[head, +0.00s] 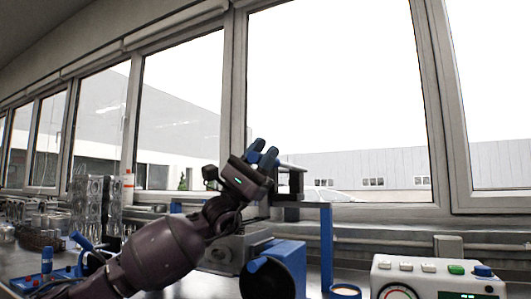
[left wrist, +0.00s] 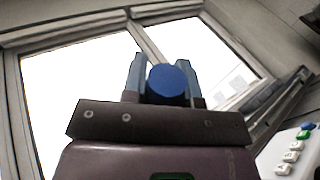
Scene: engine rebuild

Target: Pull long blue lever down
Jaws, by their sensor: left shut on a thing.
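The long blue lever shows end-on in the left wrist view as a round blue end (left wrist: 168,79) between the two fingers. My left gripper (head: 263,155) is raised in front of the window in the head view, and it is shut on this lever. Grey-blue fingers (left wrist: 136,78) stand on both sides of the round end. In the head view a pale rod and a dark bracket (head: 290,184) sit just right of the gripper, above a blue upright (head: 327,245). The fingers hide most of the lever. My right gripper is out of view.
A blue machine with a black round face (head: 272,276) stands below the gripper. A white control box (head: 430,277) with buttons is at the lower right. A small blue lever device (head: 47,265) and glassware (head: 95,200) are at the left. Windows fill the back.

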